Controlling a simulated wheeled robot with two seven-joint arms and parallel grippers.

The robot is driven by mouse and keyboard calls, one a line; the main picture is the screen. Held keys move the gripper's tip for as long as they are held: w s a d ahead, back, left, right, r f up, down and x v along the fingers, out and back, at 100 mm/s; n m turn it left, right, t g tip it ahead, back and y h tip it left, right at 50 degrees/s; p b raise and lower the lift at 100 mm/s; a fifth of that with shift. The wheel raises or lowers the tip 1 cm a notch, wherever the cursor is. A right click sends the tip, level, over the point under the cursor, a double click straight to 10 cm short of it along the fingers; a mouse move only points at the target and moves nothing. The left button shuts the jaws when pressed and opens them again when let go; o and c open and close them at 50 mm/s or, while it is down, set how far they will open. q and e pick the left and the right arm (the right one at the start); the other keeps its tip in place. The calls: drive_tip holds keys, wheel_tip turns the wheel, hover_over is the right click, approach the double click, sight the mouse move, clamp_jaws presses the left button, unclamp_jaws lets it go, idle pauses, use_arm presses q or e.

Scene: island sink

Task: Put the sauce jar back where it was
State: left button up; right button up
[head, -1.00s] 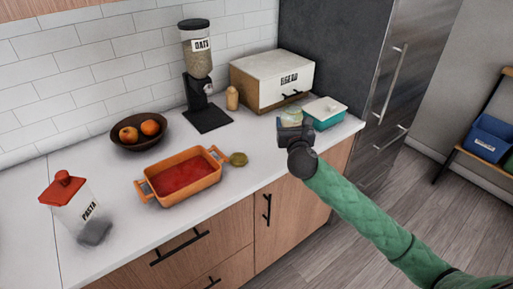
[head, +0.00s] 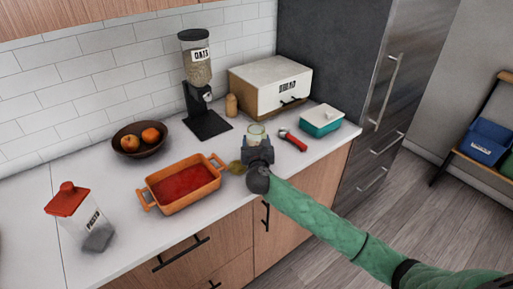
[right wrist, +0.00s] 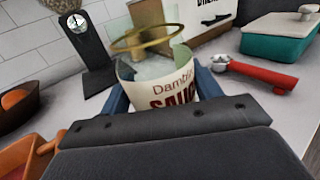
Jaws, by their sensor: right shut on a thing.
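The sauce jar (head: 257,132) is a clear glass jar with a gold ring at its mouth. Its pale label reading "SAUCE" shows in the right wrist view (right wrist: 160,88). My right gripper (head: 258,150) is shut on the jar and holds it upright over the front part of the counter. The blue fingers (right wrist: 163,98) stand on either side of it in the right wrist view. I cannot tell whether the jar's base touches the counter. A round olive-gold lid-like piece (head: 236,167) lies just left of the gripper. My left gripper is not in view.
An orange baking dish (head: 155,190) with red sauce stands left of the gripper. A red-handled tool (head: 293,141) and teal box (head: 321,121) lie to the right. Behind are a small tan bottle (head: 231,105), bread box (head: 270,82) and oats dispenser (head: 197,85). Counter (head: 222,145) is clear between.

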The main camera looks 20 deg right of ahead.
wheel_tip(320, 180, down, 3)
drive_tip(key=shift+f+p, duration=0.2)
drive_tip(key=shift+p, duration=0.4)
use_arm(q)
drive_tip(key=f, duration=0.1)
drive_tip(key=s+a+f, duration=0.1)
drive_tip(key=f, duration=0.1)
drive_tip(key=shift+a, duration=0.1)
use_arm(e)
drive_tip(key=shift+f, duration=0.15)
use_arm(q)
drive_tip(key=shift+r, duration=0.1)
use_arm(e)
drive_tip(key=shift+f, duration=0.15)
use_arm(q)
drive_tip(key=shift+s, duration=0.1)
use_arm(e)
drive_tip(key=o, duration=1.2)
drive_tip(key=shift+o, duration=0.2)
